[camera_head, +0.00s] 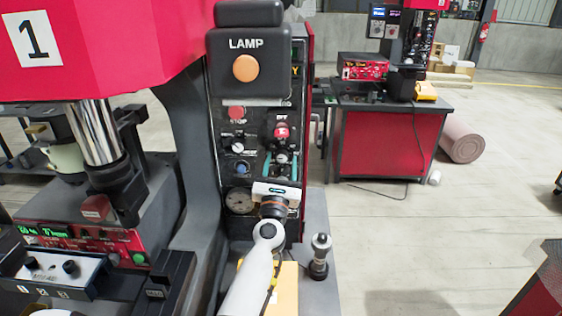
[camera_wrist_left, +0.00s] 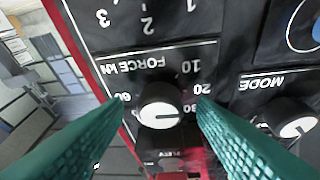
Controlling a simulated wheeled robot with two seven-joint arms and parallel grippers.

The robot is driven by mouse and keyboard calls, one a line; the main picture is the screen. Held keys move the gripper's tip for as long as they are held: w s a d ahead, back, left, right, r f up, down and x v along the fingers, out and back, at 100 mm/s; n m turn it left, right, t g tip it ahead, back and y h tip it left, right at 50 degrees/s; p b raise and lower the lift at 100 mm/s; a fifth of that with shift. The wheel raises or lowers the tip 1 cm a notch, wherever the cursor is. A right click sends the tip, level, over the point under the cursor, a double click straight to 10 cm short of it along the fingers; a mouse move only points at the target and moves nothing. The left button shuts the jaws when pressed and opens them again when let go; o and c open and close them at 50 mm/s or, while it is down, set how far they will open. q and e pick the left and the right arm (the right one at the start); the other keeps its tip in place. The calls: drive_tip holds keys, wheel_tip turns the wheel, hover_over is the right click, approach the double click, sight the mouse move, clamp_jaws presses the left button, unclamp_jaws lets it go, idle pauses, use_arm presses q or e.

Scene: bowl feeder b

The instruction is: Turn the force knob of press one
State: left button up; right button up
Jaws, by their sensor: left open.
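Press one (camera_head: 110,35) is the large red machine at the left of the head view, with a "1" plate. Its force knob (camera_wrist_left: 158,105) is round and white, on a black panel marked "FORCE kN" that appears upside down in the left wrist view. In the head view the knob (camera_head: 282,157) is small, below a red knob. My left gripper (camera_head: 281,165) is open, with teal fingers on either side of the knob. I cannot tell whether they touch it. My right gripper is not in view.
A white mode knob (camera_wrist_left: 292,119) sits beside the force knob on the panel. A lamp box (camera_head: 246,55) overhangs the panel. A pressure gauge (camera_head: 239,200) lies below left of the gripper. A black post (camera_head: 319,262) stands at right.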

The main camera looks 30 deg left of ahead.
use_arm(q)
drive_tip(key=shift+w+a, duration=0.1)
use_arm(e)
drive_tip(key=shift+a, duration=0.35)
use_arm(q)
drive_tip(key=c, duration=1)
drive_tip(key=shift+o, duration=0.2)
drive_tip(key=shift+r+m+p, duration=0.1)
drive_tip(key=shift+m+p, duration=0.35)
drive_tip(key=shift+m, duration=0.05)
drive_tip(key=m+h+p, duration=0.2)
drive_tip(key=shift+r+m, duration=0.15)
drive_tip(key=shift+m, duration=0.25)
drive_tip(key=m+h+p, duration=0.1)
drive_tip(key=m+p, duration=0.1)
drive_tip(key=m, duration=0.1)
drive_tip(key=m+h+p, duration=0.1)
drive_tip(key=m+p, duration=0.1)
drive_tip(key=m, duration=0.1)
drive_tip(key=shift+a+h+p, duration=0.15)
drive_tip(key=shift+h+p, duration=0.25)
drive_tip(key=shift+m+h+p, duration=0.4)
drive_tip(key=shift+m+p, duration=0.4)
drive_tip(key=shift+m, duration=0.2)
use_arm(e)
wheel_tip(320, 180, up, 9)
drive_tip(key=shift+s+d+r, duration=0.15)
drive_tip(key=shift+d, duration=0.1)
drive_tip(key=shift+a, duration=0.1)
